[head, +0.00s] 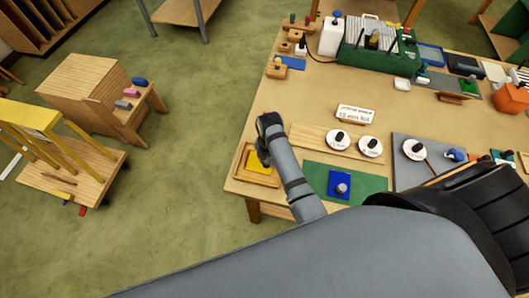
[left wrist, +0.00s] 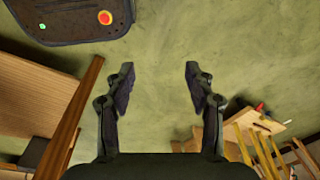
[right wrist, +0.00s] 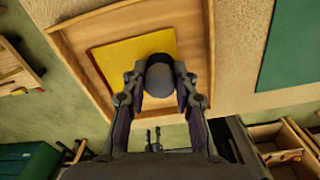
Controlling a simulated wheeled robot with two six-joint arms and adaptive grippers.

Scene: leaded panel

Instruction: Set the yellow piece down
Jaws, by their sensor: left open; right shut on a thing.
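The yellow piece (head: 256,164) is a flat square with a dark round knob (right wrist: 159,74). It shows within the rim of a shallow wooden tray (head: 257,181) at the table's near left corner. My right gripper (head: 266,152) is above it and shut on the knob. In the right wrist view, the yellow square (right wrist: 115,62) lies inside the tray outline, slightly turned against the tray walls (right wrist: 62,48). I cannot tell whether it touches the tray floor. My left gripper (left wrist: 160,72) is open and empty, over the green floor, away from the table.
Right of the tray is a green mat (head: 372,186) with a blue knobbed piece (head: 338,186). Behind it, a pale board (head: 308,136) carries two white discs. A grey board (head: 410,176) lies farther right.

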